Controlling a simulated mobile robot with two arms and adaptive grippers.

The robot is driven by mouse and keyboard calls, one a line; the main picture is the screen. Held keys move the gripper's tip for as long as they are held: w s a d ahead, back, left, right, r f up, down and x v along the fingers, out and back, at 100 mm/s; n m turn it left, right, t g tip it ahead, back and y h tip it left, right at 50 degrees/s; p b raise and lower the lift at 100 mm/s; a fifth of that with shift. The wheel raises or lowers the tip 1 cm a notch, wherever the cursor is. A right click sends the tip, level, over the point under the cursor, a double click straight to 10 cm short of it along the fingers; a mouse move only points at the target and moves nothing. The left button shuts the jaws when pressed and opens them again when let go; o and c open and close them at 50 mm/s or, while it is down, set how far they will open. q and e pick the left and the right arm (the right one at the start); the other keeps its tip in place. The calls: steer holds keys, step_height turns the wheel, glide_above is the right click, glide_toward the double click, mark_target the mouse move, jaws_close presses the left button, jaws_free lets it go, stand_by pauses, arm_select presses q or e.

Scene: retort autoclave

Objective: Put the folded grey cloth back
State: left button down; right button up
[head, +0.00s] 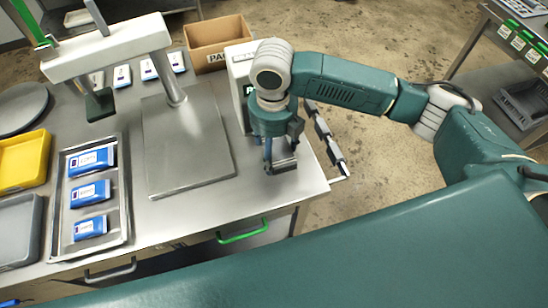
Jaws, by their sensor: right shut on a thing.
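My right gripper (281,163) is above the right end of the steel table, pointing down, its jaws shut. A small dark grey piece, which looks like the folded grey cloth (285,169), shows at its fingertips. The fingers and arm hide part of it. I cannot tell whether it touches the tabletop. My left gripper is not in view.
A steel stand with a flat plate (188,150) is left of my gripper. A white box (240,68) stands close behind it, near a cardboard box (218,42). A metal tray (123,220) holds blue packs. A rail with dark pieces (325,138) runs along the right edge.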

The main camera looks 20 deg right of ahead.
mark_target(273, 151)
step_height(273, 151, down, 6)
steer(key=shift+r+p, duration=0.15)
steer(key=shift+p, duration=0.25)
steer(key=shift+f, duration=0.25)
steer(key=o, duration=1)
steer(key=shift+r, duration=0.1)
step_height(273, 151, up, 12)
steer(key=b, duration=0.2)
steer(key=shift+b, duration=0.35)
